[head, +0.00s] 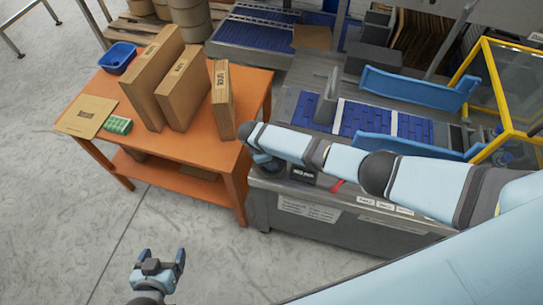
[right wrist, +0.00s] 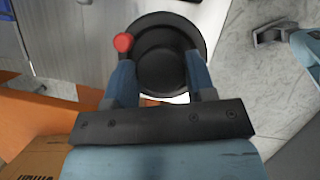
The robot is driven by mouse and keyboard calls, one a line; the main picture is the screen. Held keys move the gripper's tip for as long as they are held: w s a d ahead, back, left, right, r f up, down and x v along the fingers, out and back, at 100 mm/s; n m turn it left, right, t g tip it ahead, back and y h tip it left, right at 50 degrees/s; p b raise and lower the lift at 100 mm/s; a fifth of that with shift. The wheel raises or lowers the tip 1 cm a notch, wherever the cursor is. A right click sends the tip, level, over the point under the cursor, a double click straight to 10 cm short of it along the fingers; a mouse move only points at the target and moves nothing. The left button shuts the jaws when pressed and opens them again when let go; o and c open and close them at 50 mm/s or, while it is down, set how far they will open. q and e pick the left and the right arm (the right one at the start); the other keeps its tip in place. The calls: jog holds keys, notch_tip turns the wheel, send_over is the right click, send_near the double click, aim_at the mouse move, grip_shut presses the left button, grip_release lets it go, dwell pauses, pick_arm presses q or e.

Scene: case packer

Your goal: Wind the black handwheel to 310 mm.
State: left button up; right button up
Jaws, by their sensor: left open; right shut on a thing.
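The black handwheel (right wrist: 172,32) fills the top middle of the right wrist view, with a red knob (right wrist: 123,42) on its left rim. My right gripper (right wrist: 160,78) has its two blue fingers on either side of the wheel's near part and is shut on it. In the head view my right arm reaches to the machine's left end and largely hides the wheel. A small dark display (head: 303,174) sits on the machine's front beside it; its digits are too small to read surely. My left gripper (head: 160,262) is open and empty above the floor.
An orange table (head: 218,155) with several cardboard cartons (head: 183,93), a blue bin (head: 117,57) and a green box (head: 118,125) stands left of the machine. Blue side guides (head: 420,88) and a yellow frame (head: 492,75) are farther right. The floor at front left is clear.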

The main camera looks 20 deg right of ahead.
jog(key=shift+n+t, duration=0.3)
jog(key=shift+n, duration=0.3)
jog(key=shift+a, duration=0.1)
jog(key=o, duration=0.9)
jog(key=v, duration=1.3)
jog(key=shift+a+r, duration=0.25)
jog(key=shift+r, duration=0.1)
